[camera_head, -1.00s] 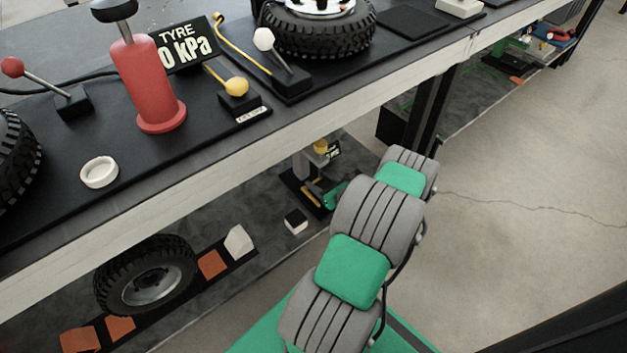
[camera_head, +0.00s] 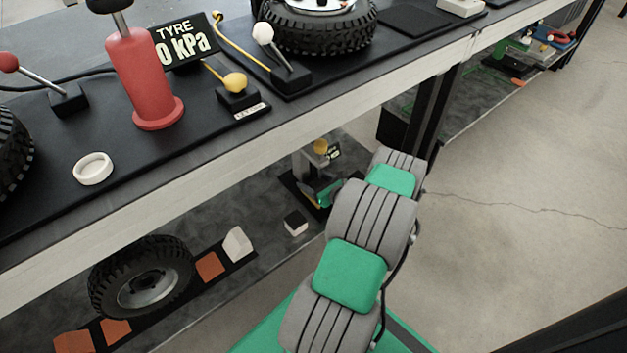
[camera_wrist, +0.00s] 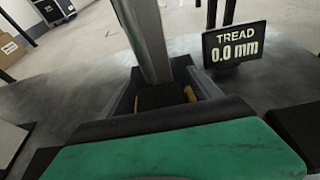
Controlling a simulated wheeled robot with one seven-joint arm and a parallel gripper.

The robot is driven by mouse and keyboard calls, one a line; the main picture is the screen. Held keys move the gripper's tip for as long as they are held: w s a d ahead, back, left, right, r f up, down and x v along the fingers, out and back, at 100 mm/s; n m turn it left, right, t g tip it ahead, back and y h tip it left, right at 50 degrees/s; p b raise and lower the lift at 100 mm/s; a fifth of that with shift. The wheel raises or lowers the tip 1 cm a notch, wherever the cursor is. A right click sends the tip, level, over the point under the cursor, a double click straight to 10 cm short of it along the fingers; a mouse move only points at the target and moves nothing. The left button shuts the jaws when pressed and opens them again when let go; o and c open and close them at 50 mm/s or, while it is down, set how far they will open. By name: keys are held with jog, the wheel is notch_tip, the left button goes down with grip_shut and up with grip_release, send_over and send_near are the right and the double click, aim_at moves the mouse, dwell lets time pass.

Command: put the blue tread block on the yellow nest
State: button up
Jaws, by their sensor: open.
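The yellow nest (camera_wrist: 189,94) shows in the wrist view as short yellow strips beside a dark recess at the foot of a grey column. In the head view a yellow strip (camera_head: 308,194) lies on the black base of the gauge station on the lower shelf. My gripper (camera_head: 326,194) is at that station, mostly hidden behind my arm, and is open. I cannot make out a blue tread block in either view.
A TREAD display (camera_wrist: 235,46) reading 0.0 mm stands right of the column. A white block with a dark top (camera_head: 296,223) lies left of the station. The bench edge (camera_head: 250,135) overhangs the shelf.

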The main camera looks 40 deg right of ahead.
jog(key=shift+r, duration=0.1)
jog(key=shift+s+r, duration=0.15)
jog(key=shift+s, duration=0.05)
jog(key=p+v, duration=0.4)
jog(key=v, duration=0.7)
jog(key=shift+w+r, duration=0.1)
jog(key=shift+s+a, duration=0.15)
jog(key=shift+s, duration=0.2)
